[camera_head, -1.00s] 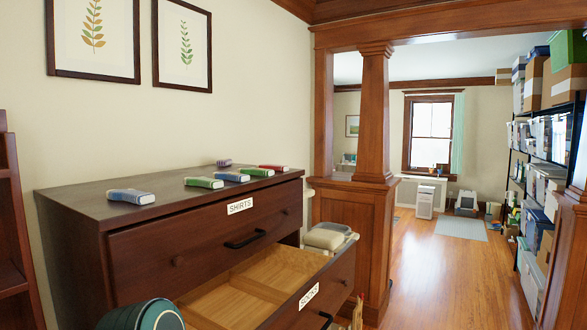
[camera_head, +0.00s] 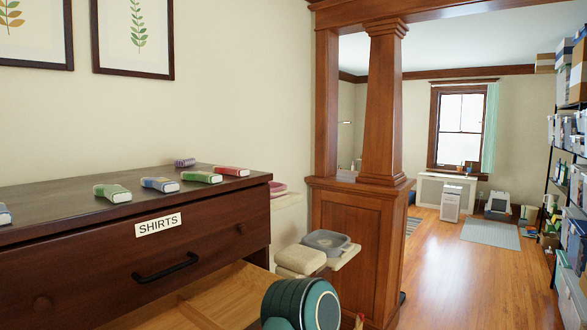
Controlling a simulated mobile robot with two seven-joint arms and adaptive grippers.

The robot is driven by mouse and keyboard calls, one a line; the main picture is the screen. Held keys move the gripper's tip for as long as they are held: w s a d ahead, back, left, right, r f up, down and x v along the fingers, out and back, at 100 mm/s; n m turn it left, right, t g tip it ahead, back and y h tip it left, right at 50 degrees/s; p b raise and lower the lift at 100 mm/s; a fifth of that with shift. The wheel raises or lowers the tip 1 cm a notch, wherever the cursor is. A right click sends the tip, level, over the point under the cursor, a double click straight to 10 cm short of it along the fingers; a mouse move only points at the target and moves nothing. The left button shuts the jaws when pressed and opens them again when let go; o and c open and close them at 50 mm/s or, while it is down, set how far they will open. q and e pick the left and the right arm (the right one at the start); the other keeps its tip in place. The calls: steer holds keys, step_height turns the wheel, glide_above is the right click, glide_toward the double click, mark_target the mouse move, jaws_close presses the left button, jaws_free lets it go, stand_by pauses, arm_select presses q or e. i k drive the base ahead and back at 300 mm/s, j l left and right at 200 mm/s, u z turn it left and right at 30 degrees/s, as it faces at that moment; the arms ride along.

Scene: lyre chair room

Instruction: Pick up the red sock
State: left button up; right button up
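The red sock (camera_head: 231,171), a small folded bundle with a pale end, lies on top of the dark wood dresser (camera_head: 60,209) near its right end. A green sock (camera_head: 202,177) lies just left of it, and a purple one (camera_head: 185,162) lies behind. A blue sock (camera_head: 159,184) and another green sock (camera_head: 112,193) lie farther left. Another blue sock (camera_head: 4,214) is cut off at the left edge. Neither gripper shows; only a teal rounded part of my arm is in view at the bottom, in front of the open drawer.
The drawer under the SHIRTS label (camera_head: 158,225) is closed. A lower drawer (camera_head: 185,300) stands open with a bare wooden interior. Right of the dresser are a cushioned piece (camera_head: 300,260) and a wood column (camera_head: 383,105). Open floor (camera_head: 460,270) lies to the right.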

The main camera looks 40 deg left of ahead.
mark_target(230, 170)
steer(key=i+l+u, duration=0.15)
steer(key=i, duration=0.3)
steer(key=i+u, duration=0.15)
steer(key=i, duration=0.25)
steer(key=i+l+u, duration=0.15)
steer(key=i, duration=0.25)
steer(key=i+l+u, duration=0.15)
steer(key=u, duration=0.25)
steer(key=i+l+u, duration=0.45)
steer(key=u, duration=0.3)
